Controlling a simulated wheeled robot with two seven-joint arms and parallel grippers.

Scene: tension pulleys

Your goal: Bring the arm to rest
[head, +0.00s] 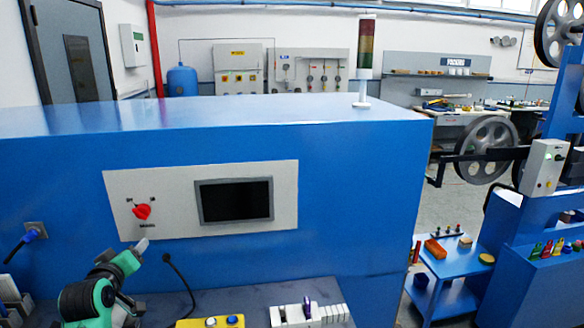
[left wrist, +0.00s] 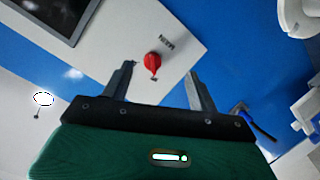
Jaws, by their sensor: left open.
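My left arm comes in at the lower left of the head view, with the left gripper (head: 141,246) just below the red rotary switch (head: 142,211) on the white control panel. In the left wrist view my left gripper (left wrist: 158,90) is open, its two fingers apart with nothing between them. The red switch (left wrist: 153,63) shows beyond the fingertips, apart from them as far as I can see. The panel lettering MAIN is beside it. My right gripper is not in view.
The panel (head: 287,226) with a dark screen (head: 235,201) sits on a big blue cabinet (head: 370,200). A blue plug (head: 30,236) is at the left. A bench (head: 262,295) with a yellow box (head: 210,322) and white modules (head: 309,314) lies below. A pulley machine stands right.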

